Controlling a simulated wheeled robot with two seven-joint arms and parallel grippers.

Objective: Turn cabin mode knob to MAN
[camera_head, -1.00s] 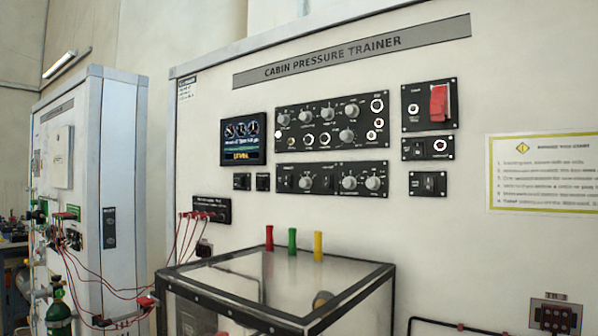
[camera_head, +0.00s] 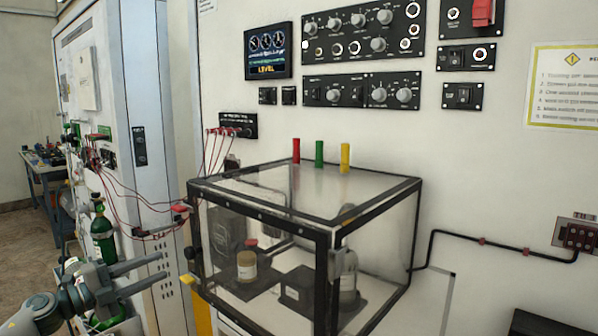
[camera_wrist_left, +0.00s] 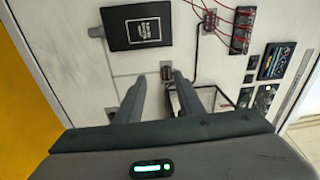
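The upper knob panel (camera_head: 362,38) and the lower knob panel (camera_head: 363,90) are on the white trainer wall, each with several grey knobs. Their labels are too small to read, so I cannot tell which knob is cabin mode. A lower-panel knob (camera_head: 333,95) sits left of two others. My left gripper (camera_head: 168,268) is at the lower left, left of the clear box and well below the panels. Its two fingers are apart, with nothing between them. In the left wrist view the gripper (camera_wrist_left: 160,80) is also open and empty. My right gripper is not in view.
A clear black-framed box (camera_head: 305,228) stands out below the panels, with red, green and yellow posts (camera_head: 320,153) behind its top. Red cables (camera_head: 215,150) hang at its left. A green cylinder (camera_head: 103,235) stands behind my left gripper.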

